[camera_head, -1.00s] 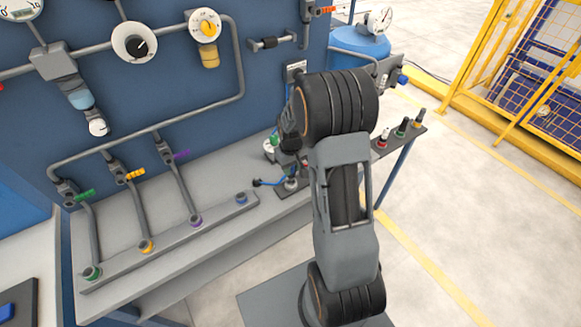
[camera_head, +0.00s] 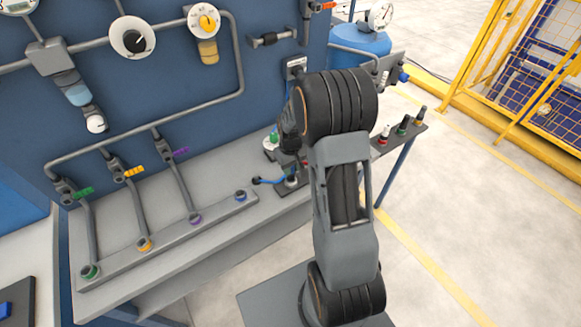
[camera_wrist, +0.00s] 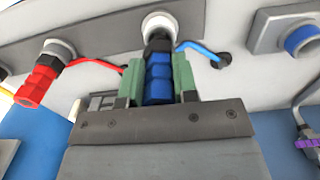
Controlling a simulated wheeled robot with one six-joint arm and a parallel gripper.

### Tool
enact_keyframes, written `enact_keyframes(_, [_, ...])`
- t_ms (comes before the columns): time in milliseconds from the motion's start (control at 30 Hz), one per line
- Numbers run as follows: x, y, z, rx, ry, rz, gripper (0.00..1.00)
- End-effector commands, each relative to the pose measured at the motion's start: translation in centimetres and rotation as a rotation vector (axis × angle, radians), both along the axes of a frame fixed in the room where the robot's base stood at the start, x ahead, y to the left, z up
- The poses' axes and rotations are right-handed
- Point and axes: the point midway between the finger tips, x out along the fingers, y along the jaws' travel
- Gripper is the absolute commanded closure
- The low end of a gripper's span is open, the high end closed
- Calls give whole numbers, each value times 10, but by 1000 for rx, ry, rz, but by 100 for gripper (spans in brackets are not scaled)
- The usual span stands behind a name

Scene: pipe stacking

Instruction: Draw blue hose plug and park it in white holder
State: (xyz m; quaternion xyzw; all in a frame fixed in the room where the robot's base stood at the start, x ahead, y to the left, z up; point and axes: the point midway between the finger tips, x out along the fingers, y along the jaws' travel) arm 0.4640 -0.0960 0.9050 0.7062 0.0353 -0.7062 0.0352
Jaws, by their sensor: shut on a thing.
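In the wrist view, the green fingers of my gripper (camera_wrist: 159,82) are shut on the blue hose plug (camera_wrist: 158,78). The plug's dark end points at a white collar (camera_wrist: 162,22) on the grey plate. They overlap closely, and I cannot tell whether the end is inside the collar. A blue hose (camera_wrist: 200,48) runs from the plug to a dark hole at right. In the head view my arm hides the gripper and plug, while the blue hose (camera_head: 268,181) shows low beside the arm. I cannot identify which white part is the holder.
A red plug (camera_wrist: 40,82) sits at another white collar on the left in the wrist view. A blue-ended fitting (camera_wrist: 300,40) is at the right. In the head view, a pipe manifold (camera_head: 170,240) lies left of the arm, and a small rack (camera_head: 400,140) stands right.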

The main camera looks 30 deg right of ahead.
Motion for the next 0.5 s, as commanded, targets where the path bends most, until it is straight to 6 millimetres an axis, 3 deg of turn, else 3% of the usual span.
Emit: enact_keyframes(500, [0, 0, -7, 0, 0, 0, 100])
